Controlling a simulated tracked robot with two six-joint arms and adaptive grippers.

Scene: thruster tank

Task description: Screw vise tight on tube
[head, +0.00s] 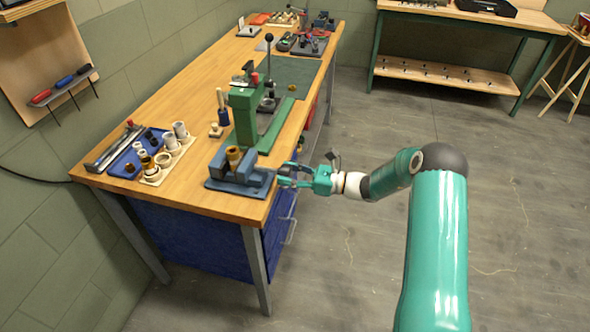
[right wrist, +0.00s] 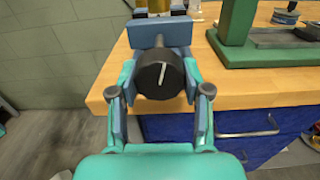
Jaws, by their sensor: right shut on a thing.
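The blue vise (head: 240,178) sits at the near end of the wooden bench. A brass-coloured tube (head: 233,157) stands upright at its jaws; whether the jaws touch it I cannot tell. My right gripper (head: 284,175) is at the vise's right end, at the bench edge. In the right wrist view the vise (right wrist: 172,55) shows behind a round dark knob (right wrist: 158,76) with a white line on its face. The fingers of my right gripper (right wrist: 158,92) are on both sides of this knob, shut on it. My left gripper is not in view.
A green press (head: 244,115) stands behind the vise on the bench. A blue tray (head: 135,152) and a pale holder with several cylinders (head: 168,160) are to the left. A blue drawer cabinet (right wrist: 240,130) is below the bench edge. The floor (head: 330,270) to the right is open.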

